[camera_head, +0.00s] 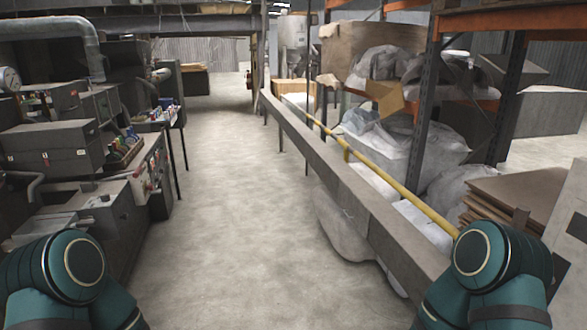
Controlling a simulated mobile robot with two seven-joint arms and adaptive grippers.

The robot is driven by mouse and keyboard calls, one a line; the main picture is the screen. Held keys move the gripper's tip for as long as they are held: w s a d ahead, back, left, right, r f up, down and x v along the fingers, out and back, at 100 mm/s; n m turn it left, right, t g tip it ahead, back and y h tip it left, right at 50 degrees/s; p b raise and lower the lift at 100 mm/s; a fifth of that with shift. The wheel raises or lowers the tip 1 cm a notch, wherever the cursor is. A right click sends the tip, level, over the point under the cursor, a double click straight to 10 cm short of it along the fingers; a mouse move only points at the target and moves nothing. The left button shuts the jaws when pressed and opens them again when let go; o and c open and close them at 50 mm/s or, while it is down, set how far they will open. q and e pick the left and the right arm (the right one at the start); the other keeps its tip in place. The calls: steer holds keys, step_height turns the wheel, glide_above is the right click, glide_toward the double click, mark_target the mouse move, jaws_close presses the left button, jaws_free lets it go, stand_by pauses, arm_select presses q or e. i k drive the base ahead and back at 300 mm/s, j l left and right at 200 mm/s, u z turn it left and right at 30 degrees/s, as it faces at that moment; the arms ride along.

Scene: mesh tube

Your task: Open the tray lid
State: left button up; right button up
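I cannot make out a tray or a tray lid in the head view. Only teal upper parts of my two arms show, one at the lower left and one at the lower right. Neither gripper is in view, so I cannot see whether either is open or holds anything.
A clear concrete aisle (225,190) runs ahead. Grey machinery with a box-shaped housing (52,145) lines the left. A long grey beam (355,195) with a yellow rail (400,190) borders the right. Behind it are white sacks (410,145), orange-beamed shelving (428,100) and stacked brown boards (520,195).

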mark_target(355, 210)
steer(key=i, duration=1.5)
steer(key=i+z, duration=0.35)
steer(key=i, duration=0.35)
steer(key=i+j+z, duration=0.15)
steer(key=i+z, duration=0.15)
steer(key=i, duration=0.35)
steer(key=i+l+z, duration=0.2)
steer(key=i, duration=0.2)
